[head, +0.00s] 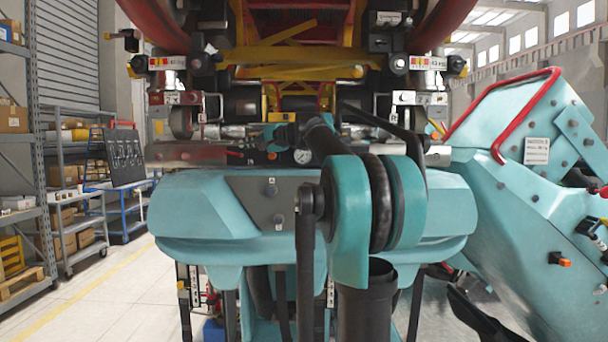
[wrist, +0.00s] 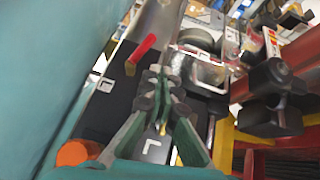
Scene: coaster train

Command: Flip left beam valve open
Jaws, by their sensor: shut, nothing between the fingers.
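A red valve lever (wrist: 142,49) stands on the dark beam in the wrist view, slanting up to the right. It also shows as a small red handle (head: 234,153) left of centre in the head view. My gripper (wrist: 157,82) is shut and empty, with its fingertips just below and right of the lever in the wrist view. A gap shows between the fingertips and the lever there. In the head view my gripper (head: 282,133) is small and partly hidden by my arm, to the right of the lever.
A pressure gauge (head: 302,156) sits right of the lever on the beam. An orange knob (wrist: 76,153) is near the camera. A coaster train with yellow framing (head: 290,72) hangs over the beam. A wheel (wrist: 196,40) and black fittings crowd the fingertips' right side.

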